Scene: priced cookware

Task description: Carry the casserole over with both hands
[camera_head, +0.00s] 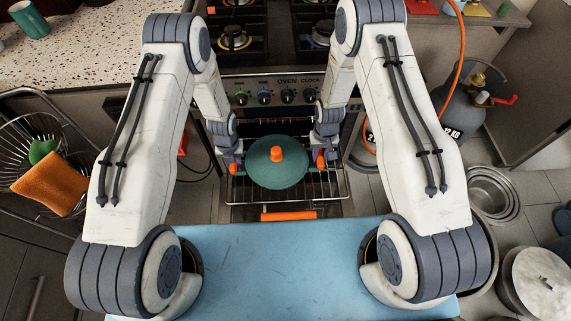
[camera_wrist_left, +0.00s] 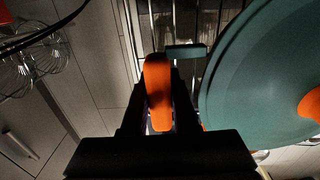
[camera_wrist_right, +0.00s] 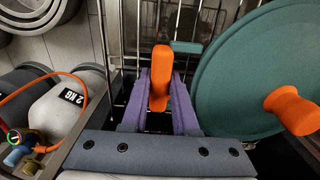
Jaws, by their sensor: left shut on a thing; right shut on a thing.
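The casserole (camera_head: 262,172) is dark green with a round lid and an orange knob (camera_head: 276,154). It is over the pulled-out wire oven rack (camera_head: 334,188); whether it touches the rack I cannot tell. My left gripper (camera_head: 235,163) is shut on the casserole's left orange handle, which shows between the fingers in the left wrist view (camera_wrist_left: 158,90). My right gripper (camera_head: 320,160) is shut on the right orange handle, seen in the right wrist view (camera_wrist_right: 161,75). The lid appears level and covers the pot's inside.
A blue work surface (camera_head: 280,260) lies in front, clear between my arms. The oven's control panel (camera_head: 270,92) and gas hob (camera_head: 272,35) stand behind. A wire basket with an orange cloth (camera_head: 50,183) is at left; a gas cylinder (camera_head: 465,95) and metal pots (camera_head: 490,190) are at right.

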